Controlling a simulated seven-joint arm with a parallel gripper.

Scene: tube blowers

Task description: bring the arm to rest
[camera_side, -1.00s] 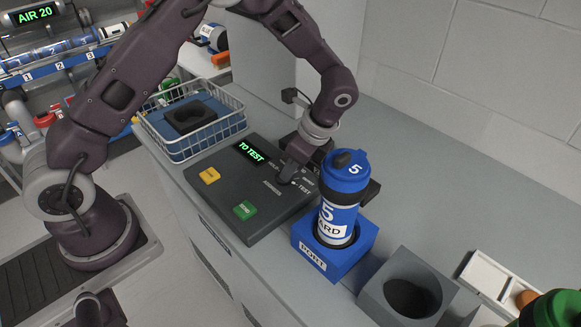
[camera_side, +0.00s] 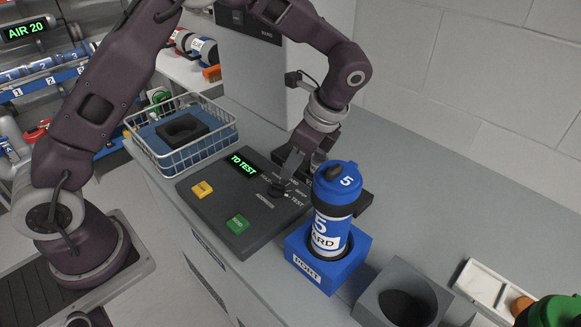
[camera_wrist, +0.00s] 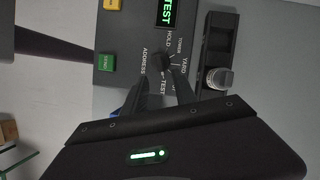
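My gripper (camera_side: 289,172) is over the dark control panel (camera_side: 215,213), close above its black selector knob (camera_side: 277,190). In the wrist view the two fingers (camera_wrist: 157,82) stand apart, with the knob (camera_wrist: 161,62) just beyond their tips and nothing held between them. The panel's display (camera_side: 243,163) reads "TO TEST" in green. Labels such as HOLD, YARD, TEST and ADDRESS surround the knob; its exact pointing is hard to read. My arm arches over the counter.
A blue-capped canister marked 5 (camera_side: 334,215) stands upright in the blue PORT block (camera_side: 325,265), close right of my gripper. A grey holder (camera_side: 400,285) with an empty hole is in front. A wire basket (camera_side: 185,158) stands behind left. The counter's right rear is clear.

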